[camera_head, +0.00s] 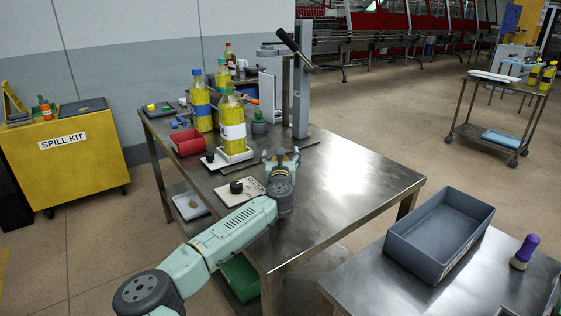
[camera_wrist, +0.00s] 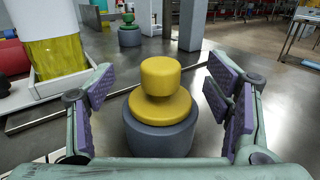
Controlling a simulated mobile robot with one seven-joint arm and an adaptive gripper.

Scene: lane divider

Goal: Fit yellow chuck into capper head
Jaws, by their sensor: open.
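In the wrist view the yellow chuck (camera_wrist: 161,78), a round knob on a wider flange, sits upright on a dark grey round base (camera_wrist: 160,138). My gripper (camera_wrist: 160,97) is open, with purple-padded fingers on either side of the chuck, apart from it. In the head view my gripper (camera_head: 282,160) is low over the steel table, and the chuck cannot be clearly made out there. The capper (camera_head: 301,98) stands behind it, a grey post with a black lever (camera_head: 293,46). The socket of its head cannot be made out.
A yellow-liquid bottle (camera_head: 232,125) stands left of my gripper on a white tray (camera_head: 229,157). A grey base with a green top (camera_head: 259,123) is behind. A beige plate (camera_head: 244,194) bears a black knob (camera_head: 236,187). The table's right side (camera_head: 355,175) is clear.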

